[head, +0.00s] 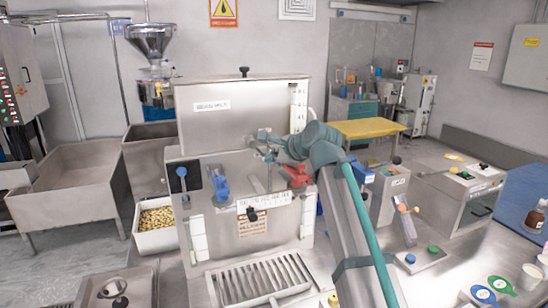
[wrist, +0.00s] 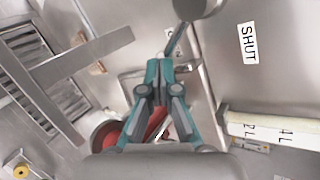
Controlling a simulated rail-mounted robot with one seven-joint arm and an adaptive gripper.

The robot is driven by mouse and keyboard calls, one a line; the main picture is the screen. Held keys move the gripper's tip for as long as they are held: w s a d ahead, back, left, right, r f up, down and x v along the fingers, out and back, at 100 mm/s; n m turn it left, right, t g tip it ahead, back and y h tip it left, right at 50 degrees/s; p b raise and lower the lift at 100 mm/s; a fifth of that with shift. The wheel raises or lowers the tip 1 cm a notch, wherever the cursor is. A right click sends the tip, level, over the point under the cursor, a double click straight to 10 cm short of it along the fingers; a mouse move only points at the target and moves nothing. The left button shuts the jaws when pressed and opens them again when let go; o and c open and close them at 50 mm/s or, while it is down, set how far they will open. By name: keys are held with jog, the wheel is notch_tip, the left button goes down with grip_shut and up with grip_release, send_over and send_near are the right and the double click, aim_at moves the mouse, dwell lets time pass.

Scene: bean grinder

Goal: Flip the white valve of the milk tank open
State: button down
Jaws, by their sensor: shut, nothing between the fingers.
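The steel tank (head: 240,88) stands at the back of the machine, with a printed label on its front. My gripper (head: 262,140) is in front of the tank's lower right part. In the wrist view my gripper (wrist: 160,62) has its fingertips together with nothing between them. A grey lever (wrist: 180,38) with a rounded end runs from the top edge down to near the fingertips. I cannot tell whether they touch. A SHUT label (wrist: 247,43) is on the steel to its right. No clearly white valve shows; my gripper may hide it in the head view.
A red valve (head: 296,175) is just below my gripper, and a blue valve (head: 220,186) is further left. A white level gauge (head: 298,105) is on the tank's right side. A steel bar (wrist: 75,62) crosses the wrist view's left. A slatted drain tray (head: 262,280) lies in front.

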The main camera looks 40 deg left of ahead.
jog(key=shift+r, duration=0.2)
jog(key=shift+r+p, duration=0.65)
jog(key=shift+d, duration=0.1)
jog(key=w+v, duration=0.1)
jog(key=v, duration=1.2)
jog(key=shift+d+f, duration=0.2)
jog(key=shift+d, duration=0.4)
